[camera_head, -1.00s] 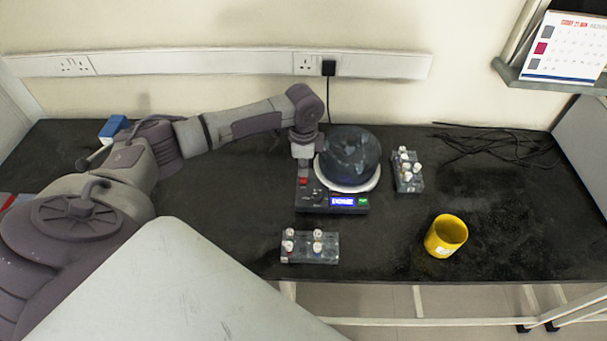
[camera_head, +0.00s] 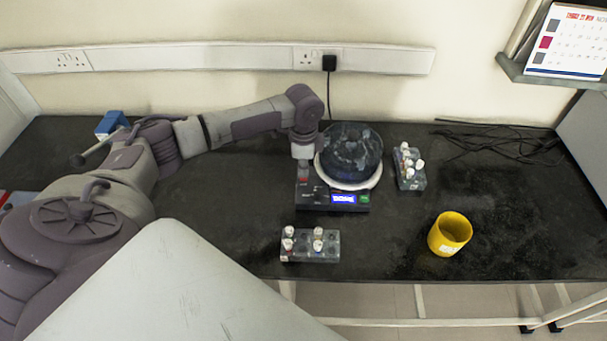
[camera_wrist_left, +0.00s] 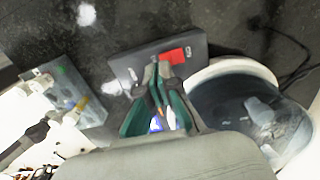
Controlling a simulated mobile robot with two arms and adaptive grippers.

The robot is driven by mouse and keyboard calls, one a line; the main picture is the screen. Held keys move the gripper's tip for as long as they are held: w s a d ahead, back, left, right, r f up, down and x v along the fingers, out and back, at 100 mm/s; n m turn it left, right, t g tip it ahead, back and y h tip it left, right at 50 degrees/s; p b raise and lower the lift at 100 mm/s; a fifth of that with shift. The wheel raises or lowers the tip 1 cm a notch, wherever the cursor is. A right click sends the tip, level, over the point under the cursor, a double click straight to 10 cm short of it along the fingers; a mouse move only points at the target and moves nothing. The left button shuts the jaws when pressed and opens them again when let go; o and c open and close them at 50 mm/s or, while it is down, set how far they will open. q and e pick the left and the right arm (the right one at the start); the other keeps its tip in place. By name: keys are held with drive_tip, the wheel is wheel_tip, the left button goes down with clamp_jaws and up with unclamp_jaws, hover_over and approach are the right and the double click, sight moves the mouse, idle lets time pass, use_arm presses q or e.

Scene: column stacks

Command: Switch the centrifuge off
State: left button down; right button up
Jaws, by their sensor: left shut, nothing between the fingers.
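The centrifuge (camera_head: 348,157) stands on the black bench with its dark, rounded lid down on a pale rim. Its front panel (camera_head: 318,208) has a lit blue display and a green button (camera_head: 364,198). In the left wrist view a red switch (camera_wrist_left: 175,57) shows at the panel's end, beside the fingertips. My left gripper (camera_wrist_left: 158,78) is shut and empty, pointing down over the panel's left part. In the head view the gripper (camera_head: 303,172) hides much of the red switch. I cannot tell whether the fingertips touch it. My right gripper is out of view.
A tube rack (camera_head: 325,256) stands in front of the centrifuge, and another rack (camera_head: 415,182) stands to its right. A yellow mug (camera_head: 450,234) is at the front right. Black cables (camera_head: 500,146) lie at the back right. A blue object (camera_head: 112,122) is at the back left.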

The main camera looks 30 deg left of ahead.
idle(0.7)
use_arm(q)
drive_tip(key=shift+f, duration=0.55)
drive_tip(key=shift+f+b, duration=0.4)
drive_tip(key=shift+f, duration=0.35)
idle(0.3)
drive_tip(key=shift+r, duration=0.15)
wheel_tip(320, 180, up, 5)
drive_tip(key=p, duration=0.5)
drive_tip(key=shift+p, duration=0.4)
